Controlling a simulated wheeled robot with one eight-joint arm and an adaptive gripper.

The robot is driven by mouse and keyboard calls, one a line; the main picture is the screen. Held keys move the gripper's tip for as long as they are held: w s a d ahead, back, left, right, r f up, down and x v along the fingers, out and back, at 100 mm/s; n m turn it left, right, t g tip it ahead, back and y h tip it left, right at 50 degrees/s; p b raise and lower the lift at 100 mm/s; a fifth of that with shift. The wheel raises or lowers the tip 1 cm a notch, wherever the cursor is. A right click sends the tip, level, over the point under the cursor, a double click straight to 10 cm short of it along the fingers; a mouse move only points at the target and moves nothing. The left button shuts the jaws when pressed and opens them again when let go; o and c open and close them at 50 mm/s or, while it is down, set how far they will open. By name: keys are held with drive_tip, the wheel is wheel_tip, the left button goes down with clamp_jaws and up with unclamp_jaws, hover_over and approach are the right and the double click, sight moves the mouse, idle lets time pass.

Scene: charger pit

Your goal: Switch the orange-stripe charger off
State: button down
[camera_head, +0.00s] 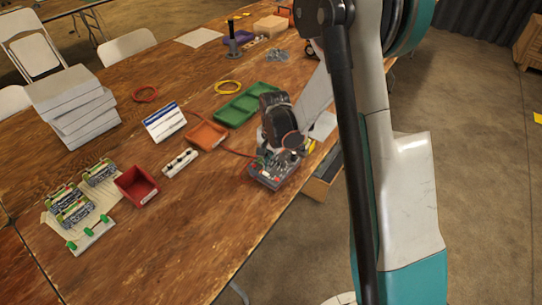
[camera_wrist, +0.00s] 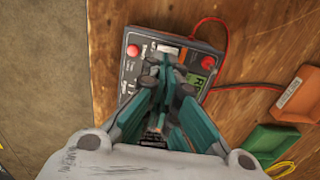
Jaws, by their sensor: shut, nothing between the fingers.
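A dark grey charger box (camera_head: 270,176) stands near the table's right edge in the head view, below my gripper (camera_head: 284,150). In the wrist view the charger (camera_wrist: 122,72) has a red round button (camera_wrist: 133,50), a white rocker-like part (camera_wrist: 168,48) near its top edge and a small green display (camera_wrist: 200,83). My gripper (camera_wrist: 167,75) is shut and empty over the middle of the panel and hides part of it. I cannot tell whether the fingertips touch the panel.
An orange tray (camera_head: 205,135) and a green tray (camera_head: 240,107) lie left of and behind the charger. A red cable (camera_wrist: 229,45) leaves it. A red bin (camera_head: 136,186), a white power strip (camera_head: 180,162) and stacked boxes (camera_head: 70,105) stand farther left.

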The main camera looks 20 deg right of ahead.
sight(270, 174)
drive_tip(key=shift+f, duration=1.15)
drive_tip(key=shift+b, duration=0.3)
drive_tip(key=shift+f+b, duration=0.55)
drive_tip(key=shift+b, duration=0.05)
drive_tip(key=shift+s+r, duration=0.1)
drive_tip(key=shift+r, duration=0.15)
drive_tip(key=shift+w+a+r, duration=0.1)
drive_tip(key=shift+w+a, duration=0.35)
drive_tip(key=shift+w, duration=0.3)
